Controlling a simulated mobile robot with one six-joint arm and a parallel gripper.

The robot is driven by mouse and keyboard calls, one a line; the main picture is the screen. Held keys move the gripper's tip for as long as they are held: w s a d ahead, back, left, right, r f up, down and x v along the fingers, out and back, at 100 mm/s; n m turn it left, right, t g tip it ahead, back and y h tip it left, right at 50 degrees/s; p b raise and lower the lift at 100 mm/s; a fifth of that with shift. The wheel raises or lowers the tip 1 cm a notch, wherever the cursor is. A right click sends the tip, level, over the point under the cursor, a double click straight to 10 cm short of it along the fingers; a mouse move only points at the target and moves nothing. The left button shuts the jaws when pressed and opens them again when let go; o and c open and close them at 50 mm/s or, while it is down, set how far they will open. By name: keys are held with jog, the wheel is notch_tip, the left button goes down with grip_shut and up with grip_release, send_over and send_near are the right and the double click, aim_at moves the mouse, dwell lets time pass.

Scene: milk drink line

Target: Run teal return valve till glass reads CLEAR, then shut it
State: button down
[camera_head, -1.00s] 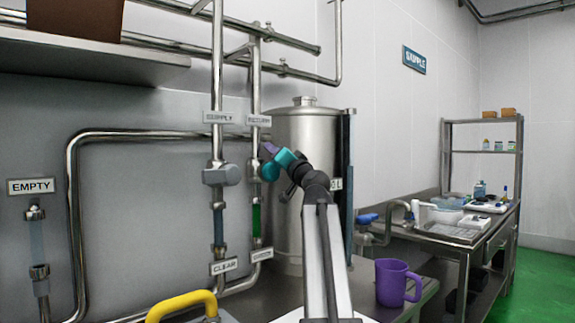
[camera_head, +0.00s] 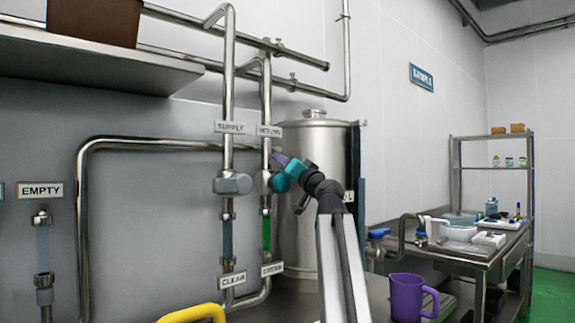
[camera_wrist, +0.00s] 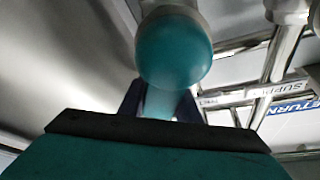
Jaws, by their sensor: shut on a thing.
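The teal return valve (camera_head: 280,182) sits on the right pipe of the pair, under a label reading RETURN. My gripper (camera_head: 277,165) is at this valve. In the wrist view the rounded teal valve (camera_wrist: 175,48) fills the top middle, and its teal handle (camera_wrist: 158,101) lies between the jaws of my gripper (camera_wrist: 160,108), which are shut on it. Below the valve, the return sight glass (camera_head: 267,233) is green. The tag (camera_head: 272,269) under it is small and blurred and seems to read GREEN.
The grey supply valve (camera_head: 232,183) is on the pipe to the left, with a bluish-grey glass (camera_head: 227,238) and a CLEAR tag (camera_head: 233,280). A steel tank (camera_head: 315,140) stands behind my arm. A purple mug (camera_head: 407,297) and yellow handle (camera_head: 192,314) are in front.

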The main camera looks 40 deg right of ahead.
jog(key=c, duration=1.3)
grip_release()
jog(key=shift+r, duration=0.1)
jog(key=shift+c, duration=0.2)
jog(key=shift+a, duration=0.1)
jog(key=shift+a, duration=0.1)
